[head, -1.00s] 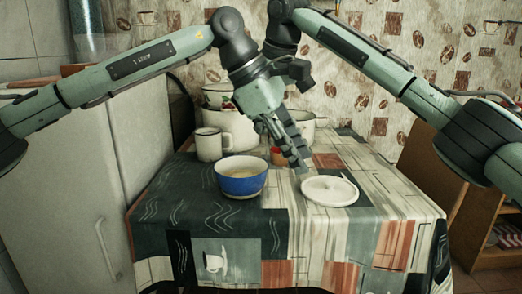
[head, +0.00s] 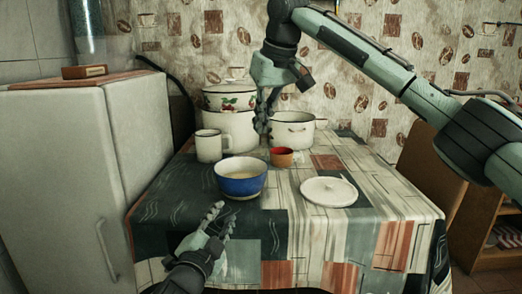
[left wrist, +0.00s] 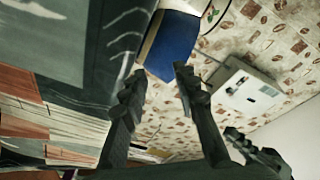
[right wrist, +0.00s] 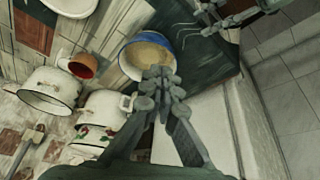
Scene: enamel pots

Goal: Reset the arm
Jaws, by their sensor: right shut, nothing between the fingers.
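My left gripper (head: 222,217) is low at the table's front edge in the head view, with its fingers apart and nothing between them. Its fingers also show apart in the left wrist view (left wrist: 155,80). My right gripper (head: 264,125) hangs above the back of the table, in front of the pots. Its fingers are together and empty, as the right wrist view (right wrist: 158,75) also shows. The left gripper appears at the top right of that view (right wrist: 228,18).
A grey fridge (head: 65,170) is at the left, a wooden shelf (head: 495,215) at the right.

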